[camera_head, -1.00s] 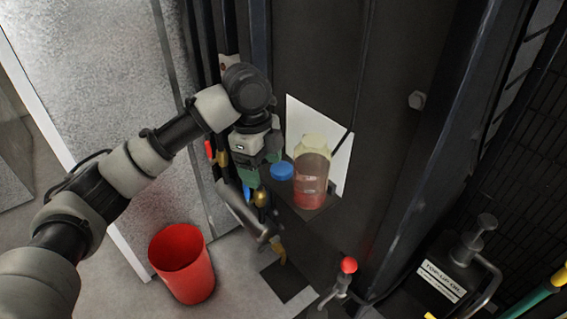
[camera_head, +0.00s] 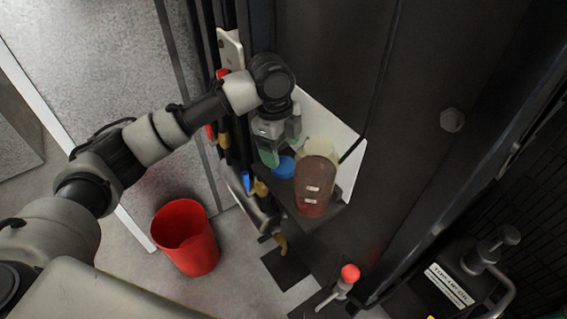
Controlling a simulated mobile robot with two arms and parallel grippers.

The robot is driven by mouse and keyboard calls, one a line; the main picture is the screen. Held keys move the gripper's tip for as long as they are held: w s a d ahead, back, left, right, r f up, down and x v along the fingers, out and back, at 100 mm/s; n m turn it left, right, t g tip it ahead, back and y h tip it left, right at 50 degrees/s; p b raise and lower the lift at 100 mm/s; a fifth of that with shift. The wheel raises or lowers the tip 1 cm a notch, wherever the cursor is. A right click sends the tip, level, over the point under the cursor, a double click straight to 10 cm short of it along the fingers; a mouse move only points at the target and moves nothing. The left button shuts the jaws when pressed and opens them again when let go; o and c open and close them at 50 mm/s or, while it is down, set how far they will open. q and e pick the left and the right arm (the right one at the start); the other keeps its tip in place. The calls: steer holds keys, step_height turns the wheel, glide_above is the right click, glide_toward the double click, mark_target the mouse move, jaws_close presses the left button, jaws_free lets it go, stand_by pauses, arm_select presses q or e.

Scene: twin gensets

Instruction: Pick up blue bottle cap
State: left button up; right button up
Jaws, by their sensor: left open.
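The blue bottle cap (camera_head: 283,167) lies on a small dark shelf (camera_head: 325,218) on the front of the dark cabinet. A bottle with reddish-brown liquid (camera_head: 314,183) stands on the shelf just right of the cap. My left gripper (camera_head: 281,150) is open, pointing down just above and beside the cap, partly covering it. I cannot tell whether a fingertip touches the cap. No right gripper shows.
A white panel (camera_head: 349,160) stands behind the bottle. A red bucket (camera_head: 184,238) is on the floor below left. Pipes and coloured valve handles run left of the shelf. A red-knobbed lever (camera_head: 350,273) stands below right. A "TOP-UP OIL" can (camera_head: 449,284) is at lower right.

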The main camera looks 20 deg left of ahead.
mark_target(283, 164)
arm_select(q)
step_height(283, 164, down, 4)
steer(key=shift+w+d+r+p, duration=0.1)
steer(key=shift+w+d+p, duration=0.05)
steer(key=shift+p, duration=0.75)
steer(key=shift+f, duration=0.55)
steer(key=c, duration=0.7)
arm_select(e)
steer(key=shift+w+a+r, duration=0.2)
steer(key=shift+w+r, duration=0.65)
steer(key=shift+r, duration=0.3)
